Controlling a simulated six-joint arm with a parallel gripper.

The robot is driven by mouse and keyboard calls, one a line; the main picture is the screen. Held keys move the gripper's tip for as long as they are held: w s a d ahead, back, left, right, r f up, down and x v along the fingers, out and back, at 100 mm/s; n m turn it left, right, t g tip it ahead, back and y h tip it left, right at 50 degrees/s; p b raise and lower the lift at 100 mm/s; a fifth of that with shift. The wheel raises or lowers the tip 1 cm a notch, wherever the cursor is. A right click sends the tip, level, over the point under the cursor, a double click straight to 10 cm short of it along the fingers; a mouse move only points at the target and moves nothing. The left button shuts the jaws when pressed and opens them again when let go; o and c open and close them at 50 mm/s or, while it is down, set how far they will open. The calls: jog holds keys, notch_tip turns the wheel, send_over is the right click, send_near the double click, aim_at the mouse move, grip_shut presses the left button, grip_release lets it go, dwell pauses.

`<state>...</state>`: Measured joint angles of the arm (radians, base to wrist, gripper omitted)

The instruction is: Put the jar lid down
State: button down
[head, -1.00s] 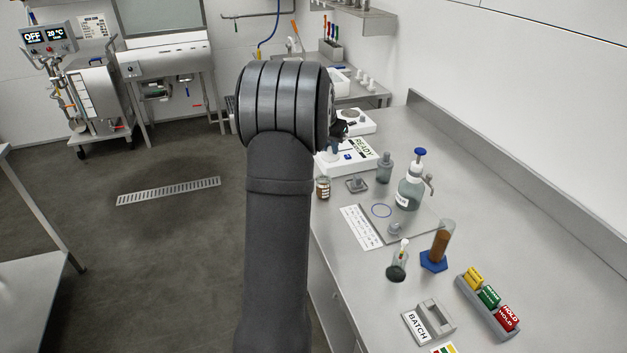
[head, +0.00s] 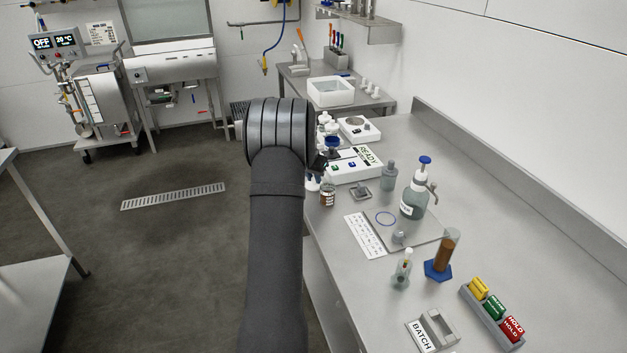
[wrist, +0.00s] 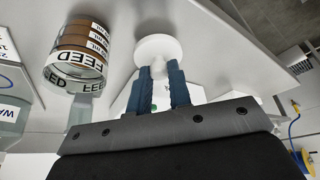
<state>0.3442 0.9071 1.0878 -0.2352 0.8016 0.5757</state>
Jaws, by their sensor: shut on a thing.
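My gripper (wrist: 162,82) shows in the wrist view with two dark blue fingers shut on the jar lid (wrist: 158,48), a white disc with a short knob between the fingertips. The lid is held beside the jar (wrist: 68,66), a brown-filled glass with a FEED label, and the two look apart. In the head view the jar (head: 327,198) stands at the bench's left edge, below the white READY device. There my arm hides most of the gripper, and I cannot make out the lid clearly.
The READY device (head: 350,168), a grey bottle (head: 388,178), a pump bottle (head: 414,195) and a small grey dish (head: 361,193) crowd the bench near the jar. A blue-based cylinder (head: 440,262) stands nearer.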

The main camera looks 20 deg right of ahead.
jog(key=shift+f, duration=0.6)
jog(key=shift+f, duration=0.15)
jog(key=c, duration=1.3)
grip_release()
jog(key=v, duration=1.2)
jog(key=shift+d, duration=0.1)
